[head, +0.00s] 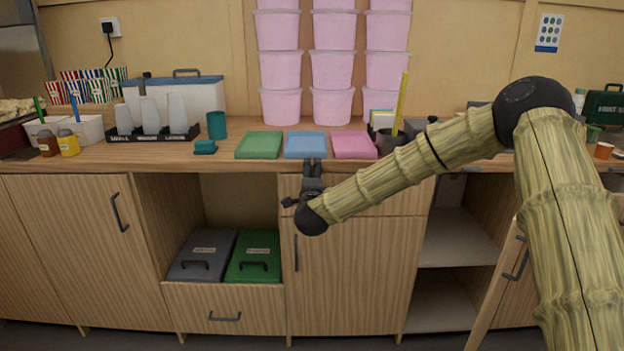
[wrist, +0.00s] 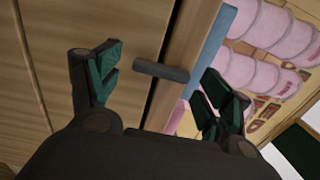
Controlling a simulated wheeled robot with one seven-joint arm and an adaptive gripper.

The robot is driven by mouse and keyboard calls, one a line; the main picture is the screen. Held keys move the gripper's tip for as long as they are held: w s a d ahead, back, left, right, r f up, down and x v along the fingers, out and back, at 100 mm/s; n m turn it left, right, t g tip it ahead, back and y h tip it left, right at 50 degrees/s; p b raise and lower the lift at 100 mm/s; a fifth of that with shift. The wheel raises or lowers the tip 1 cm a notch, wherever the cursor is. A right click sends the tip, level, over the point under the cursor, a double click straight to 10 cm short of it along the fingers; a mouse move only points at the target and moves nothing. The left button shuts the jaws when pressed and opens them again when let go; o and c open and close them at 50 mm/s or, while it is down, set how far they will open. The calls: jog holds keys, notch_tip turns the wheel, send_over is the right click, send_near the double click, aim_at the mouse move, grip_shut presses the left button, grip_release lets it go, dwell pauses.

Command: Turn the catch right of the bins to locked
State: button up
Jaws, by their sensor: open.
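My gripper (head: 313,168) is at the front of the counter, before the drawer front right of the bins. In the wrist view my gripper (wrist: 160,85) is open, with one green-padded finger on each side of a short dark bar (wrist: 160,70). This bar looks like the catch. It lies across the dark gap between the drawer front and the counter edge. I cannot tell whether the fingers touch it. In the head view my gripper hides it. The grey bin (head: 202,257) and green bin (head: 254,258) stand in the open bay to the left.
Green (head: 259,145), blue (head: 305,145) and pink (head: 353,145) flat pieces lie along the counter front, close to my gripper. Stacked pink tubs (head: 332,106) stand behind. A cabinet door (head: 497,275) stands open at right. A vertical handle (head: 296,252) is on the door below.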

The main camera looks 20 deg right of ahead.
jog(key=shift+s, duration=0.1)
jog(key=v, duration=1.2)
